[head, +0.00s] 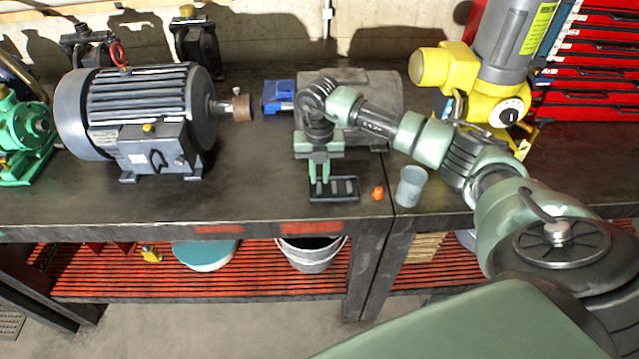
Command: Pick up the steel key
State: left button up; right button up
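My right gripper (319,182) points down over the left part of a small black tray (347,199) near the table's front edge. Its two green fingers stand apart with a gap between them, and nothing shows held. The tray has several slots with greyish contents. I cannot make out the steel key there; it is too small to tell or hidden by the fingers. I cannot tell whether the fingertips touch the tray. My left gripper is not in view.
A grey motor (140,110) with a rusty coupling (241,106) stands left. An orange piece (378,193) and a grey cup (411,187) sit right of the tray. A yellow-and-grey machine (480,85) stands behind at right. The bench front between motor and tray is clear.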

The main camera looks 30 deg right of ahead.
jog(key=shift+f, duration=0.45)
grip_shut()
jog(key=shift+r, duration=0.1)
